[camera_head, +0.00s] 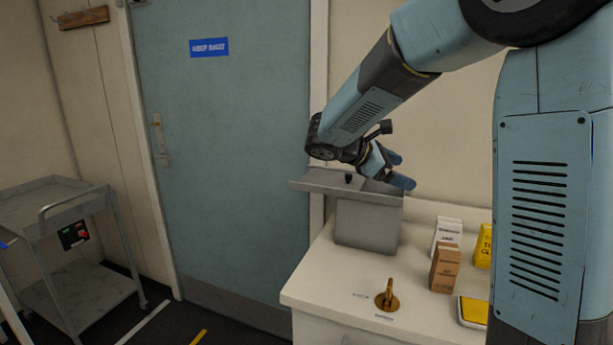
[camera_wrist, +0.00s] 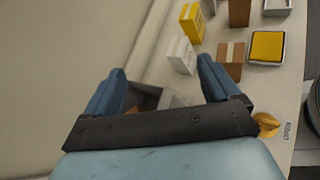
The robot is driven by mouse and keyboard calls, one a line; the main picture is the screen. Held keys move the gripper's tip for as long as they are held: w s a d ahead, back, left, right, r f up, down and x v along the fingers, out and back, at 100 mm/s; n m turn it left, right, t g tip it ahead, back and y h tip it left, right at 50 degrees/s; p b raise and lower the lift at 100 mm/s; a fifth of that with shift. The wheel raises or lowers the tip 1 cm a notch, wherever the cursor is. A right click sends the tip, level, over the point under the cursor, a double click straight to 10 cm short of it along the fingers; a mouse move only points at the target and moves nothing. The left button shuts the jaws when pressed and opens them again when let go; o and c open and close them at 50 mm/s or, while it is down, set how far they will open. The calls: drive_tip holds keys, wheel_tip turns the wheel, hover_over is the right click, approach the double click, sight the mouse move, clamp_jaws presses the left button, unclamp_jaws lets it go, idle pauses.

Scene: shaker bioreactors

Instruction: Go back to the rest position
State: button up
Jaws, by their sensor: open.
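My arm reaches in from the right in the head view. My gripper (camera_head: 402,170) is above the right part of a grey metal box (camera_head: 366,222) with a sloping lid or top (camera_head: 340,182). In the wrist view my gripper (camera_wrist: 165,85) shows two blue fingers spread wide apart with nothing between them. Part of the grey box (camera_wrist: 172,99) shows behind the gripper's dark crossbar, with its inside partly visible and a brownish patch in it. The crossbar hides most of the box there. I cannot tell whether the gripper touches the box.
The white counter (camera_head: 320,277) holds a brass lever (camera_head: 387,297), a white carton (camera_head: 446,232), a brown carton (camera_head: 445,268), a yellow box (camera_head: 484,248) and a yellow-topped tray (camera_head: 473,311). A grey cart (camera_head: 75,215) stands left. A blue door (camera_head: 225,120) is behind.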

drive_tip(key=s+d+m+g+y, duration=0.1)
drive_tip(key=s+d+m+y, duration=0.2)
drive_tip(key=s, duration=0.4)
drive_tip(key=s+d+m+y, duration=0.2)
drive_tip(key=s+m+y, duration=0.15)
drive_tip(key=s, duration=0.35)
drive_tip(key=s+a+m+t+y, duration=0.3)
drive_tip(key=s+m+y, duration=0.3)
drive_tip(key=s+m, duration=0.4)
drive_tip(key=shift+s+a+f+t, duration=0.3)
drive_tip(key=shift+s+a+f, duration=0.2)
drive_tip(key=shift+s, duration=0.95)
drive_tip(key=shift+c, duration=0.3)
